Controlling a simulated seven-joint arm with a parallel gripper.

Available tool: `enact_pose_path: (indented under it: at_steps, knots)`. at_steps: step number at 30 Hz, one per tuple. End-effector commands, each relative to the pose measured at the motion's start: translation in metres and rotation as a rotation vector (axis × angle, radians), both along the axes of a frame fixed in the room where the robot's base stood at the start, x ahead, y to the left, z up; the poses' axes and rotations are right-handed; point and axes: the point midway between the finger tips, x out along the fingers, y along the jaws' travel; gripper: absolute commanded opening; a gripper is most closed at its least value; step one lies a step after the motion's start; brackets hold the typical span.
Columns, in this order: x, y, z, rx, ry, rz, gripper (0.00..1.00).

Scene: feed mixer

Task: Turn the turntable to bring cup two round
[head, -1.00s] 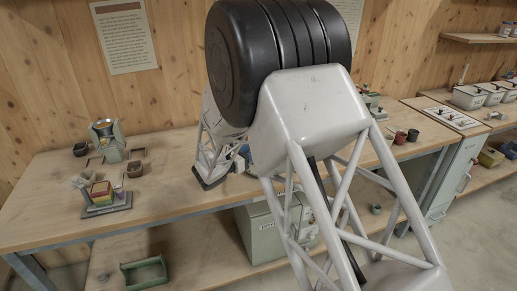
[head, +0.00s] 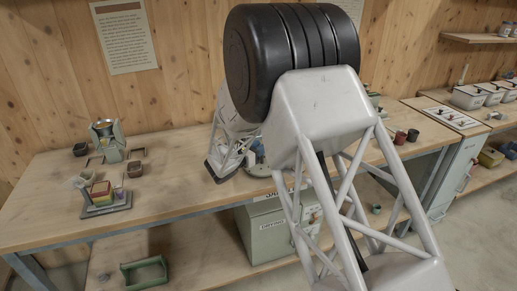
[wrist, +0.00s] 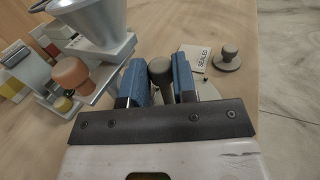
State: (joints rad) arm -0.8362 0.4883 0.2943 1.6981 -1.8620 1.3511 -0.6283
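In the wrist view my gripper (wrist: 160,82) has its two blue fingers on either side of an upright grey-green peg (wrist: 160,71), with no clear gap at either side. A pale round plate (wrist: 208,91), apparently the turntable, shows partly beneath the fingers; the rest is hidden by my gripper. In the head view my gripper (head: 257,156) is mostly hidden behind my arm, above a small round base (head: 259,171). I cannot tell which cup is cup two.
A metal hopper (wrist: 95,22) and an orange rounded piece (wrist: 72,73) stand close on the left. A card marked SEALED (wrist: 194,58) and a knobbed stamp (wrist: 228,60) lie beyond the fingers. Dark red cups (head: 406,136) stand toward the bench's right end.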

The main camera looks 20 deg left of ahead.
Motion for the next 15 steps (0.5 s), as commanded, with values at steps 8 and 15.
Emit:
enact_pose_path:
  at_steps: [8, 15]
  knots:
    - [-0.0003, -0.0001, -0.0002, 0.000, 0.000, 0.000, 0.00]
    - [-0.0006, -0.0006, -0.0004, 0.000, 0.000, 0.017, 0.00]
